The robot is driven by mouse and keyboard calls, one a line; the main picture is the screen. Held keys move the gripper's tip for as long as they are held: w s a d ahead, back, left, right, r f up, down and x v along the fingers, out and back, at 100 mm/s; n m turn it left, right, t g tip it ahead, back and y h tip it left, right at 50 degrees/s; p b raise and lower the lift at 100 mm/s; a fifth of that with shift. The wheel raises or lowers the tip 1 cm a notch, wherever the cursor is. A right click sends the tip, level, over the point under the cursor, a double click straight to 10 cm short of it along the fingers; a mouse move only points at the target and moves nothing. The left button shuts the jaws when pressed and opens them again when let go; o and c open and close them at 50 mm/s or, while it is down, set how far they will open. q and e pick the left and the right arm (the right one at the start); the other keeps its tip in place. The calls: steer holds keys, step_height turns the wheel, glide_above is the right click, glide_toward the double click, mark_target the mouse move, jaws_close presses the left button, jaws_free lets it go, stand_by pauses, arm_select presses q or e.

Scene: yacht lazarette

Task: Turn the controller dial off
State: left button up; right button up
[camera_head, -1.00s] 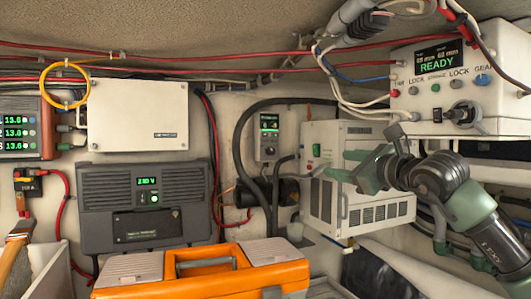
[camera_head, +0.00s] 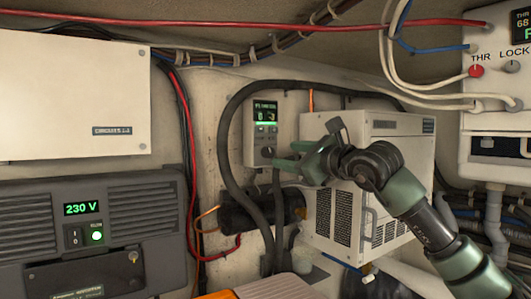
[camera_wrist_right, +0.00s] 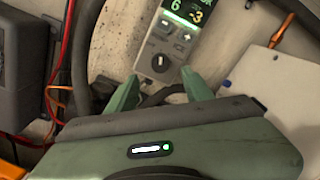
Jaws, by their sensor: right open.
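The controller (camera_head: 262,130) is a slim grey panel on the back wall with a lit green display at its top. Its dial (camera_head: 267,152) is a small dark knob near the lower end. In the right wrist view the dial (camera_wrist_right: 160,62) is a round black knob with a light mark, below two buttons. My right gripper (camera_head: 284,156) is open and empty, its green fingers pointing at the controller's lower end. In the wrist view its fingertips (camera_wrist_right: 159,77) lie either side of the dial's line, apart from the knob. My left gripper is out of view.
A white vented box (camera_head: 366,190) stands right of the controller, close to my right arm. A thick black hose (camera_head: 226,150) loops around the controller's left side. A dark 230 V unit (camera_head: 80,235) is at left. An orange toolbox (camera_head: 217,295) is at the bottom.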

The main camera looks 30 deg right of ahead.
mark_target(271, 152)
steer(key=w+p, duration=0.1)
steer(key=w, duration=0.1)
steer(key=w+p, duration=0.1)
steer(key=w, duration=0.1)
steer(key=w+a+p, duration=0.1)
steer(key=w, duration=0.1)
steer(key=shift+w+p, duration=0.35)
steer(key=shift+w, duration=0.25)
steer(key=shift+s, duration=0.1)
steer(key=shift+c, duration=0.3)
jaws_close()
